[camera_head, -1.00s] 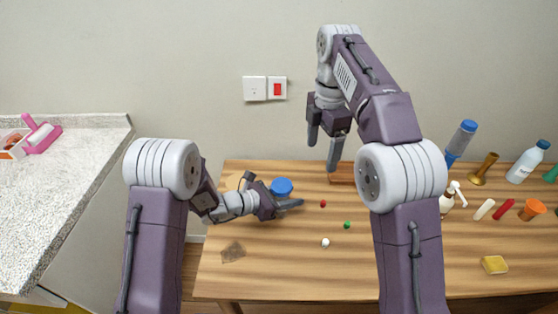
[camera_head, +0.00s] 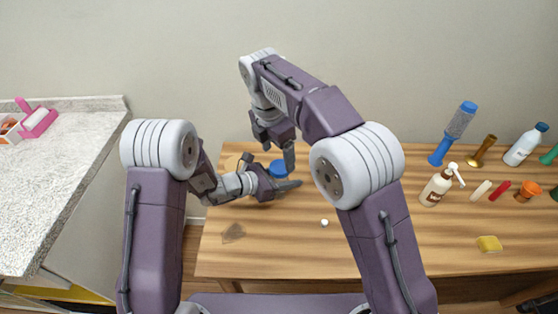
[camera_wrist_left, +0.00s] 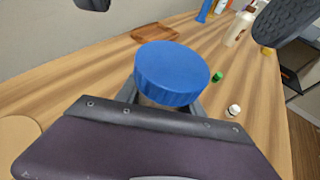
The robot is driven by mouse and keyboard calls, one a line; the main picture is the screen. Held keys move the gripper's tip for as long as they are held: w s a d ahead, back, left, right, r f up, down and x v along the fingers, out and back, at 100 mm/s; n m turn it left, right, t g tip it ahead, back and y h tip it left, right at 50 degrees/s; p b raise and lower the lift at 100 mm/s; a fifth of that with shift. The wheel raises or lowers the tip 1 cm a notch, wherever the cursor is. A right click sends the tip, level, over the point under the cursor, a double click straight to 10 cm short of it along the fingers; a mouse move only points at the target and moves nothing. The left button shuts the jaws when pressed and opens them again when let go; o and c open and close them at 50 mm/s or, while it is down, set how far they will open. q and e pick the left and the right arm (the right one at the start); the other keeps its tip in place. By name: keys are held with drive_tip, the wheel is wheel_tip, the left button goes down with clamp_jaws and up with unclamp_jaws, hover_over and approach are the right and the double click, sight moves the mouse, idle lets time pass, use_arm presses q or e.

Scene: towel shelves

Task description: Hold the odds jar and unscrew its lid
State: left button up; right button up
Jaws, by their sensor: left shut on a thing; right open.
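The odds jar stands on the wooden table, and its blue lid (camera_head: 279,168) is on top. In the left wrist view the lid (camera_wrist_left: 172,72) fills the middle and hides most of the jar body. My left gripper (camera_head: 284,188) is shut on the jar body, low, below the lid. My right gripper (camera_head: 276,149) is open and points down just above the lid.
A brown tray (camera_wrist_left: 155,33) is behind the jar. The front of the table is mostly clear.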

sight(280, 166)
drive_tip(key=shift+w+d+f, duration=0.15)
drive_tip(key=shift+f, duration=1)
drive_tip(key=shift+w+d+f, duration=0.1)
drive_tip(key=shift+f, duration=1)
drive_tip(key=c, duration=1.7)
drive_tip(key=shift+o, duration=0.2)
drive_tip(key=n, duration=0.4)
drive_tip(key=shift+y, duration=0.3)
drive_tip(key=shift+n, duration=1)
drive_tip(key=shift+t, duration=0.3)
